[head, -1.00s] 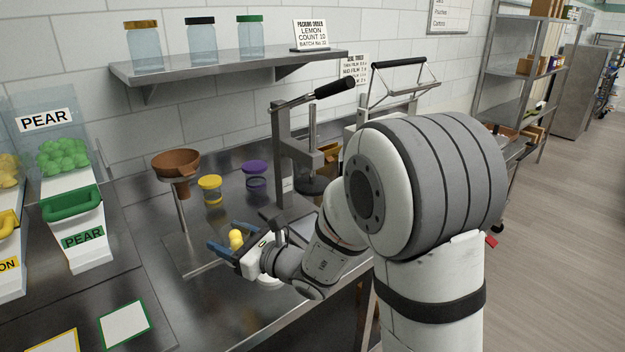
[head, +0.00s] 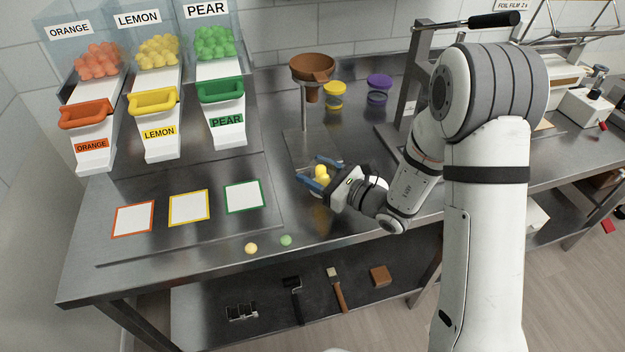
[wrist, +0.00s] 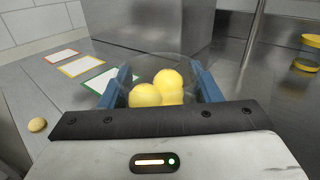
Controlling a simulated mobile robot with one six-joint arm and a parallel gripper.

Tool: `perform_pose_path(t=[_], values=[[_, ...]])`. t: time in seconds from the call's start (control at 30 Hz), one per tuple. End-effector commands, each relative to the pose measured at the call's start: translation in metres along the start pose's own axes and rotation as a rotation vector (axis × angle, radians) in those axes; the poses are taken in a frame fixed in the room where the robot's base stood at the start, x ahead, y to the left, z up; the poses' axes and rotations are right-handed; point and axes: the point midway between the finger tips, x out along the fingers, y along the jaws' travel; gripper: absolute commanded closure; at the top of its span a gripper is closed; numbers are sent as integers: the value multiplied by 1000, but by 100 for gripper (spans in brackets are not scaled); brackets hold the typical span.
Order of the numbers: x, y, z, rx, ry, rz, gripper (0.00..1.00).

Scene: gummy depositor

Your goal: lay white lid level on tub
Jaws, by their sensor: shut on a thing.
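My gripper (head: 319,171) is at the middle of the steel table, its two blue fingers on either side of a clear tub. In the wrist view, the tub (wrist: 160,66) is see-through with a round rim, and several yellow balls (wrist: 157,90) sit in it. The fingers are shut on the tub. It looks roughly upright; I cannot tell whether it touches the table. The tub carries no lid that I can see. I cannot make out the white lid in either current view.
A brown funnel (head: 312,68) on a stand is behind my gripper. Yellow-lidded (head: 335,90) and purple-lidded (head: 379,84) jars stand to its right. Three framed cards, including a green one (head: 244,196), lie left. Yellow (head: 251,248) and green (head: 286,240) balls lie near the front edge.

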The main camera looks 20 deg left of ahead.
Motion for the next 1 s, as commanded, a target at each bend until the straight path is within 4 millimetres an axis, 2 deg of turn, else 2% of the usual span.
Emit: perform_pose_path(t=[0.33, 0.8, 0.83, 1.0], values=[[0, 2, -38, 2, 1, 1, 69], [0, 3, -47, -1, 0, 2, 69], [0, 3, -46, -1, 0, 2, 41], [1, 3, -45, 0, 0, 2, 27]])
